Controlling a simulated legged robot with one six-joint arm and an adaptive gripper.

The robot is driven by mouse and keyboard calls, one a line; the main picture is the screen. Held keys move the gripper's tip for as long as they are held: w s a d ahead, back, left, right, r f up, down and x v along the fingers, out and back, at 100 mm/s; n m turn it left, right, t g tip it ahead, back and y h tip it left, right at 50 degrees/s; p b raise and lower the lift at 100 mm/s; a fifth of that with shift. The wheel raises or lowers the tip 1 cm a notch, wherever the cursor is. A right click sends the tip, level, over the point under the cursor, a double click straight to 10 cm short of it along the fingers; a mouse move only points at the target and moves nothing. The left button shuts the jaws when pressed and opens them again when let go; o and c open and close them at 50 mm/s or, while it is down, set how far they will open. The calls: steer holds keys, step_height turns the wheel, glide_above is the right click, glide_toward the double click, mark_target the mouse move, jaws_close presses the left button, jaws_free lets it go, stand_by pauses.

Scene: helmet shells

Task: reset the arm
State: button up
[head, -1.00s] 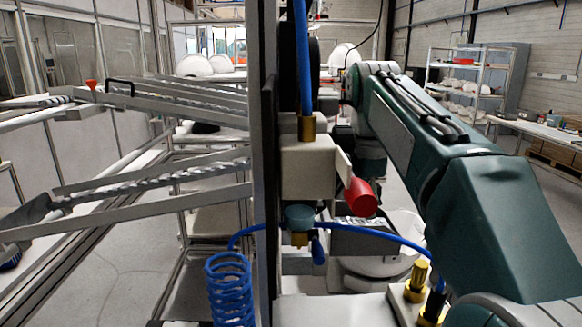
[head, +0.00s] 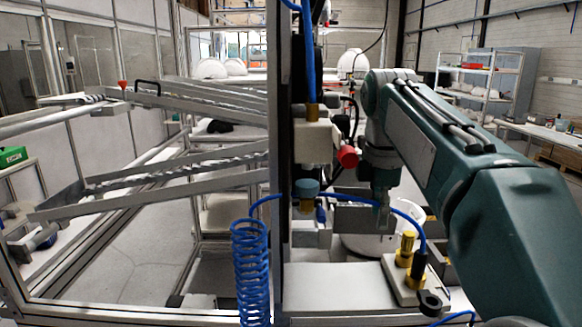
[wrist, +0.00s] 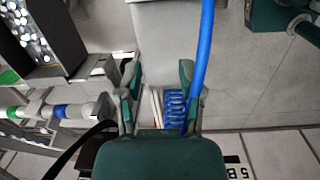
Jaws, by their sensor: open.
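My dark green arm runs along the right of the head view, its far end partly behind the post and valve fittings. In the wrist view my gripper (wrist: 158,88) is open, with its two green fingers apart and nothing held between them. The blue coiled hose (wrist: 174,108) shows beyond the fingers, and a straight blue hose (wrist: 205,50) runs past the right finger. In the head view the coiled hose (head: 251,270) hangs left of the fittings. I cannot make out the fingers clearly in the head view.
A metal frame with sloping rails (head: 180,178) fills the left. A red-handled valve (head: 347,156) sits on the central post. White helmet shells (head: 211,69) stand at the back. A shelf rack (head: 478,85) and a bench are at the right. Floor (head: 135,262) shows between the frame members.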

steer(key=s+f+m+t, duration=0.5)
steer(key=s+f+m, duration=1.2)
steer(key=s, duration=0.3)
steer(key=shift+d+f, duration=0.3)
steer(key=shift+f, duration=0.4)
